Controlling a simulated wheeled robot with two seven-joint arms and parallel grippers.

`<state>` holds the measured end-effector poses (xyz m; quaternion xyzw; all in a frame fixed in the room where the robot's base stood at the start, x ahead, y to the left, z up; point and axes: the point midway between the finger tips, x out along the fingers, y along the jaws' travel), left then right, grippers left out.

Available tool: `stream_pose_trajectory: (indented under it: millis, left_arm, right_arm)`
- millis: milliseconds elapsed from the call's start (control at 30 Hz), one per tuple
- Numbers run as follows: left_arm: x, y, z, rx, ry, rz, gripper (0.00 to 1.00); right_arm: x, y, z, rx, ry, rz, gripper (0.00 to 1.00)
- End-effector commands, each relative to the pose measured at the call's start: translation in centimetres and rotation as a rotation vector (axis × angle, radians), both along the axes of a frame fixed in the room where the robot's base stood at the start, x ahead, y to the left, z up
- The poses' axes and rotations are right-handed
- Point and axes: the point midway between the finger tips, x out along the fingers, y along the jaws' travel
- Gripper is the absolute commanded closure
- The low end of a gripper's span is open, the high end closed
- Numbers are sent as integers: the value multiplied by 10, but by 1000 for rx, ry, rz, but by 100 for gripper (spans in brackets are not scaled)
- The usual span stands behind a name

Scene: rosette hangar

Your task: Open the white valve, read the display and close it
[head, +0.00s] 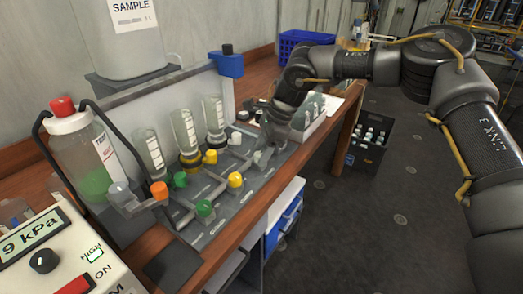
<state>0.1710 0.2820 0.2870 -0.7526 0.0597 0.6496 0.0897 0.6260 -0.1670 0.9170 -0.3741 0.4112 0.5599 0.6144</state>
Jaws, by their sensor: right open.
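The valve panel (212,226) lies on the wooden bench with several coloured knobs. A white valve knob (236,138) shows just left of my right gripper (263,157). The gripper points down over the panel's right part. It is open, with no object seen between its fingers; I cannot tell whether it touches a knob. Smaller white knobs (243,115) are farther back. The display (34,236) on the white instrument box at lower left reads "9 kPa", cut by the picture edge. My left gripper is not in view.
Upright clear cylinders (186,135) and a red-capped bottle (85,150) stand behind and left. A white rack of vials (315,118) is close to my right gripper. The floor at right is open.

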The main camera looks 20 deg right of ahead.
Motion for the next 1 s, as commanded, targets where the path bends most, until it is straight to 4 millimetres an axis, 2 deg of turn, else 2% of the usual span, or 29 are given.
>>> stream_pose_trajectory:
  millis: [33, 300, 367, 667, 1000]
  left_arm:
    - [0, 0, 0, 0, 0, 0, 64]
    - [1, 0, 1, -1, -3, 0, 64]
    - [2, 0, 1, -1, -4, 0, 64]
    - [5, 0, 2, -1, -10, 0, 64]
    - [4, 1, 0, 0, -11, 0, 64]
  right_arm:
    - [0, 0, 0, 0, 0, 0, 52]
    - [0, 0, 0, 0, 0, 0, 87]
    - [0, 0, 0, 0, 0, 0, 93]
    - [0, 0, 1, 2, -1, -45, 93]
    - [-2, 1, 1, 4, -1, -282, 93]
